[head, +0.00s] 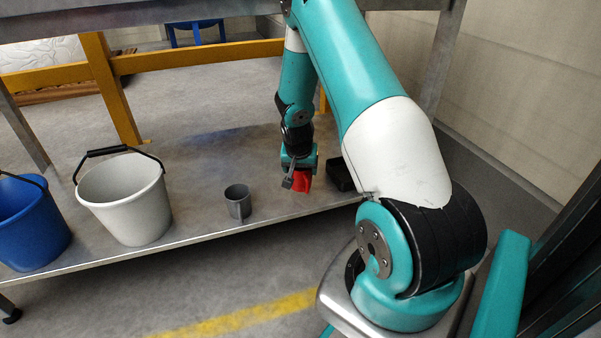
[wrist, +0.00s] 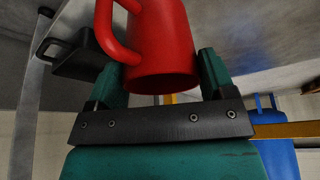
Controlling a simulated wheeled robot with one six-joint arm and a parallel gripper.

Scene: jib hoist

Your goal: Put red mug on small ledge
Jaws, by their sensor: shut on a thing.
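The red mug (wrist: 160,45) is between the two teal fingers of my gripper (wrist: 163,72) in the wrist view, its handle to the left. The gripper is shut on it. In the head view my gripper (head: 299,172) hangs down over the right part of the lower metal shelf, and the red mug (head: 302,183) shows in part beside the jaws. Whether the mug touches the shelf cannot be told. I cannot make out which surface is the small ledge.
A grey mug (head: 238,202), a white bucket (head: 125,200) and a blue bucket (head: 30,225) stand on the metal shelf (head: 200,228), left of my gripper. A black box-like thing (head: 340,175) lies just right of it. Yellow beams (head: 112,90) stand behind.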

